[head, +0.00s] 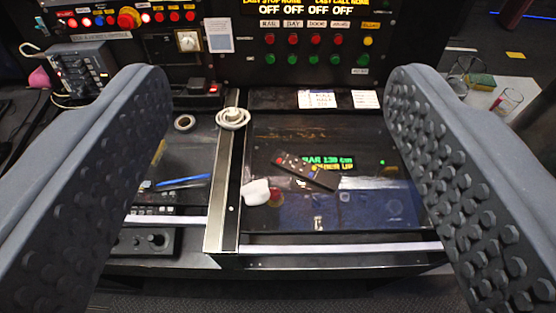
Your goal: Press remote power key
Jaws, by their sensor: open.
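A dark remote (306,171) lies tilted on the glossy black desk surface (350,130), in the middle of the head view. It has a red key (281,160) near its upper left end and smaller coloured keys near its other end. My gripper (277,185) is open and empty. Its two studded fingers frame the left and right of the view, with the remote between them in the picture and farther off. Neither finger touches the remote.
A crumpled white item (256,192), a blue pen (183,182) and a tape roll (184,122) lie nearby. A panel of lit buttons (315,41) rises behind. Glasses (507,101) stand on a side table at right.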

